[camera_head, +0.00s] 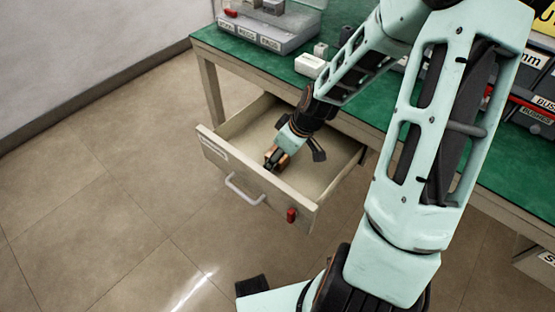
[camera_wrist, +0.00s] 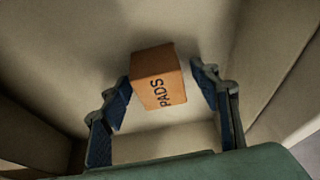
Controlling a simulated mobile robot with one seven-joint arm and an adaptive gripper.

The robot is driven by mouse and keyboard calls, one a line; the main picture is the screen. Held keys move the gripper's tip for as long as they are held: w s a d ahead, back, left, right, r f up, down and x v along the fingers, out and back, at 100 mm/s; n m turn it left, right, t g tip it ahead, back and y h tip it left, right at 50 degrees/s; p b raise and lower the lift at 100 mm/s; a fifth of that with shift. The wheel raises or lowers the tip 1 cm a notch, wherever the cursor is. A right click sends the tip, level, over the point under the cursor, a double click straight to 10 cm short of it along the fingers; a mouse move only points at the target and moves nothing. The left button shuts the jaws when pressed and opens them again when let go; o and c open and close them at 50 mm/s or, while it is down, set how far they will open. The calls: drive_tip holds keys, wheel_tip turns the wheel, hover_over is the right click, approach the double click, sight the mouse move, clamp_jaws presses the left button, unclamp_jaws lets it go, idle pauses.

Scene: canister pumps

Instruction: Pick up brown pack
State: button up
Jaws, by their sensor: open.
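The brown pack (camera_wrist: 157,78) is a small box marked "PADS". In the wrist view it lies in the drawer, between and a little beyond the fingertips of my gripper (camera_wrist: 160,85). My gripper's two blue-padded fingers are open, one on each side of the pack, with a gap showing at the right. In the head view my gripper (camera_head: 275,158) reaches down into the open drawer (camera_head: 330,170), near its front wall. A small brown patch of the pack (camera_head: 270,154) shows beside the fingers; most of it is hidden.
The drawer walls stand close around my gripper; a white handle (camera_head: 244,190) and a red lock-like part (camera_head: 291,215) are on the front. The green bench top (camera_head: 240,55) overhangs the drawer's back. A white box (camera_head: 310,65) and a grey labelled tray (camera_head: 262,28) stand on it.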

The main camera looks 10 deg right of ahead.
drive_tip(key=c, duration=1.3)
drive_tip(key=shift+r, duration=0.1)
